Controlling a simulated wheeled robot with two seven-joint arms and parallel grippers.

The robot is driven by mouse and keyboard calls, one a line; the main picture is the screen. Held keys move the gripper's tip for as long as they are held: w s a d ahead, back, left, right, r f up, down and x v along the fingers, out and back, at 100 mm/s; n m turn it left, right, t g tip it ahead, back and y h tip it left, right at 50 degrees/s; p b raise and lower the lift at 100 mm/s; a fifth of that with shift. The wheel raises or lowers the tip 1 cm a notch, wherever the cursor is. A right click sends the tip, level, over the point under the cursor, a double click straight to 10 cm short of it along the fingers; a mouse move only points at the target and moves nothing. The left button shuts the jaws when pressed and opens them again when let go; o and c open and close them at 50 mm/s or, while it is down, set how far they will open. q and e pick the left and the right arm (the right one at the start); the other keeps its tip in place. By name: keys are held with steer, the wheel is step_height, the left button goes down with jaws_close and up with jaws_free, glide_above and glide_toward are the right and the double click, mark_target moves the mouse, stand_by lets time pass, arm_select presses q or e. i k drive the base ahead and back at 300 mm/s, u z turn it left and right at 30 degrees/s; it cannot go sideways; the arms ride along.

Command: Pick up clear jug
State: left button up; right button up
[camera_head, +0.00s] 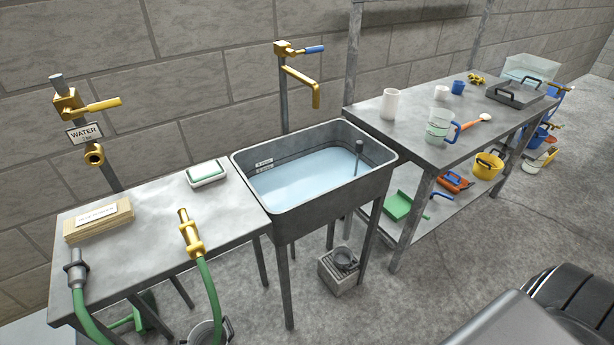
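A clear, see-through jug (437,130) with a blue handle on its right side stands upright near the front edge of the metal table on the right. A white cup-like vessel (441,93) stands close behind it, and a taller white cylinder (389,104) stands to its left. Neither of my grippers is in view, so I cannot see whether they are open or shut.
A grey sink (312,210) with water stands between the right table (412,148) and the left bench (150,262). An orange-and-white brush (477,121) lies right of the jug. A grey tray (515,94) sits farther back. Bare floor (440,270) lies in front.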

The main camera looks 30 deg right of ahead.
mark_target(440, 121)
steer(key=z, duration=1.75)
